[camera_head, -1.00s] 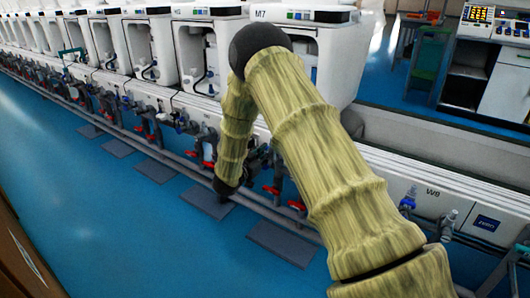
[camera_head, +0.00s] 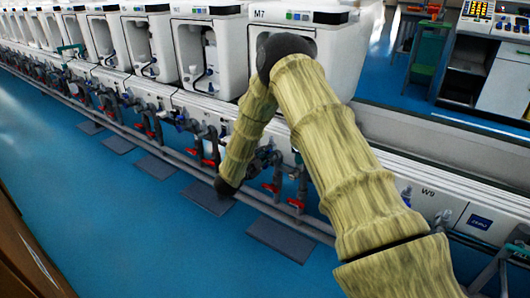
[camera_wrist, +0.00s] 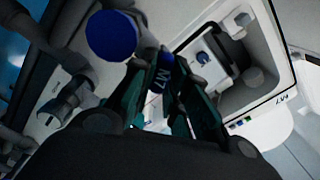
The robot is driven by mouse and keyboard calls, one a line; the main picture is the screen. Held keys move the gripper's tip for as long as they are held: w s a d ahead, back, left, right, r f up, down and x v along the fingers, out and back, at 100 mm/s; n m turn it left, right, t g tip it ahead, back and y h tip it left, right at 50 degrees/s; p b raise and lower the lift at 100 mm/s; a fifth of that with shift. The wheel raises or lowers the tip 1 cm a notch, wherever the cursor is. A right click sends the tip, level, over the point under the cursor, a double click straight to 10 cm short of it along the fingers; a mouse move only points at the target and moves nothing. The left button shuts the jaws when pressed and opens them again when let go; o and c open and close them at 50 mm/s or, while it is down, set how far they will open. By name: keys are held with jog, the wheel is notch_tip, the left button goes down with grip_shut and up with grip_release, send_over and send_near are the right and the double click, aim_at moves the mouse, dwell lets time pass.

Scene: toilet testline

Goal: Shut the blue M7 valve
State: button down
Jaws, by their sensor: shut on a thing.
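In the head view my arm covers the gripper and the valve. The white M7 toilet unit (camera_head: 345,50) stands behind my arm, with its label at its top left. The same unit, its M7 label upside down, shows at the right of the wrist view (camera_wrist: 283,60).
A round blue knob (camera_wrist: 112,35) sits close to my left finger in the wrist view. Grey pipes with red handles (camera_head: 270,187) run along the white bench front. Dark mats (camera_head: 282,238) lie on the blue floor (camera_head: 110,215), which is clear at left.

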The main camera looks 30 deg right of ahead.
jog(key=m, duration=0.5)
jog(key=shift+s+f+m, duration=0.1)
jog(key=shift+f+m, duration=0.1)
jog(key=shift+m, duration=0.2)
dwell(0.4)
jog(key=c, duration=1.4)
grip_release()
jog(key=shift+a, duration=0.1)
jog(key=v, duration=1.1)
jog(key=shift+s+a, duration=0.15)
jog(key=shift+a, duration=0.2)
